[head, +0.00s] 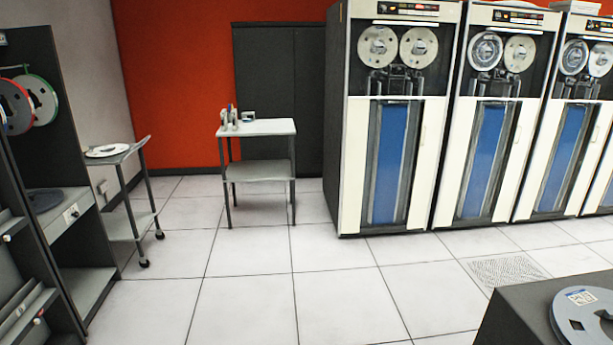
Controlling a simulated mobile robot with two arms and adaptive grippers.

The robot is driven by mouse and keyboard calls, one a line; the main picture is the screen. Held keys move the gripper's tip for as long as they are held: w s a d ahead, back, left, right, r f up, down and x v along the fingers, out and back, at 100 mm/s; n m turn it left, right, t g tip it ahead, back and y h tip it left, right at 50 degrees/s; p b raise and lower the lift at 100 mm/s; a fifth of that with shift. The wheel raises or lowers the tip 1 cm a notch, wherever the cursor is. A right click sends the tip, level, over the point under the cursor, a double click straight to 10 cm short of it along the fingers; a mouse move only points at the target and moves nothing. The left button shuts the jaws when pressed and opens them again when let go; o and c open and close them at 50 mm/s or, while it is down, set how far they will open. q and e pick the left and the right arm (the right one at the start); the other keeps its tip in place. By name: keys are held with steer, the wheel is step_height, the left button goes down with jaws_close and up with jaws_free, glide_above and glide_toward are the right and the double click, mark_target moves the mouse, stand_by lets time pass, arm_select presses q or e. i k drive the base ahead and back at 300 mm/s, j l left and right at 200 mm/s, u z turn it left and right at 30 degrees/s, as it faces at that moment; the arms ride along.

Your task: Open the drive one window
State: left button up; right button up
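Several tall white and black tape drives stand in a row at the right of the head view. The leftmost drive (393,110) has two pale reels behind its upper window (398,50) and a tall blue-striped panel below. I cannot tell from here whether the upper window is open or shut. No label that reads as drive one is legible. The second drive (491,115) and third drive (566,115) stand to its right with similar reels. Neither of my grippers is in view.
A small white table (257,128) holding small items stands left of the drives. A wheeled cart (128,150) with a white reel and a dark rack (45,120) are at left. A dark surface (515,315) bears a grey reel (583,318) at bottom right. The middle floor is clear.

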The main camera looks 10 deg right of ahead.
mark_target(383, 22)
steer(key=i+z, duration=0.1)
steer(key=i, duration=0.7)
steer(key=i+j, duration=0.1)
steer(key=i, duration=0.65)
steer(key=i+j+z, duration=0.15)
steer(key=i, duration=0.65)
